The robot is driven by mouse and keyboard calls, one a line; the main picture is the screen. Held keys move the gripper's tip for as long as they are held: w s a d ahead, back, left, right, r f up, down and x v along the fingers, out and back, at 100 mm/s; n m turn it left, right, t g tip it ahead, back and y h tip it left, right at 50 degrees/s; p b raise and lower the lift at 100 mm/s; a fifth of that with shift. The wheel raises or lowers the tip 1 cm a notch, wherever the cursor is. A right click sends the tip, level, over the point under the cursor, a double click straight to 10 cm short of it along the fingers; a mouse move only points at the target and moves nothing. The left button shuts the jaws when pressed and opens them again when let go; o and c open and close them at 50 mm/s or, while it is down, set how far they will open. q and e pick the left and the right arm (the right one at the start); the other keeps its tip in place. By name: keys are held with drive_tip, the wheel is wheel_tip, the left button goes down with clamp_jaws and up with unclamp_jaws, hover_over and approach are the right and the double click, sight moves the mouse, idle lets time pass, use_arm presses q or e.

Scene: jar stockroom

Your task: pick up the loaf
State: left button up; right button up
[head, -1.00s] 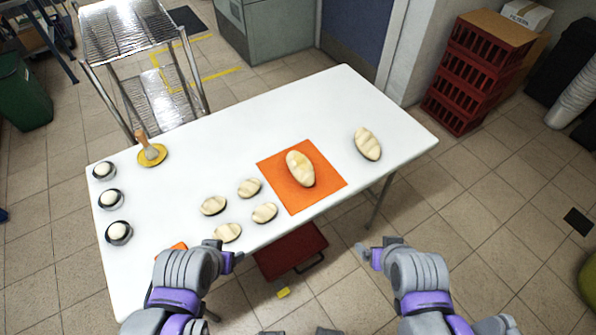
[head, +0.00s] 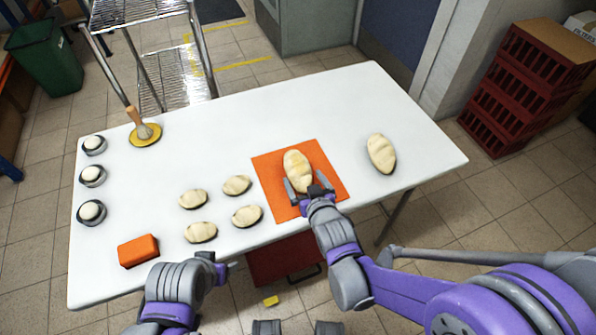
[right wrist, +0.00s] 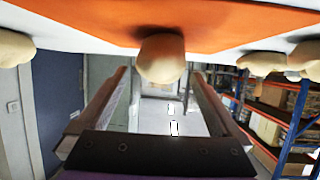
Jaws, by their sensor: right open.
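A large pale loaf (head: 297,163) with scored marks lies on an orange mat (head: 274,190) on the white table. In the right wrist view the loaf (right wrist: 161,58) shows end-on, ahead of the two fingers. My right gripper (head: 306,188) is open at the loaf's near end, one finger towards each side; I cannot tell whether they touch it. The gripper also shows in the right wrist view (right wrist: 160,76). A similar loaf (head: 381,154) lies on bare table to the right. My left gripper (head: 219,270) is near the front edge; its jaws are unclear.
Several small rolls (head: 237,185) lie left of the mat. An orange block (head: 138,250) sits at the front left. Several dark cups with white contents line the left edge. The table's back middle (head: 240,125) is clear.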

sight(298, 169)
drive_tip(key=x, duration=0.6)
drive_tip(key=c, duration=1.3)
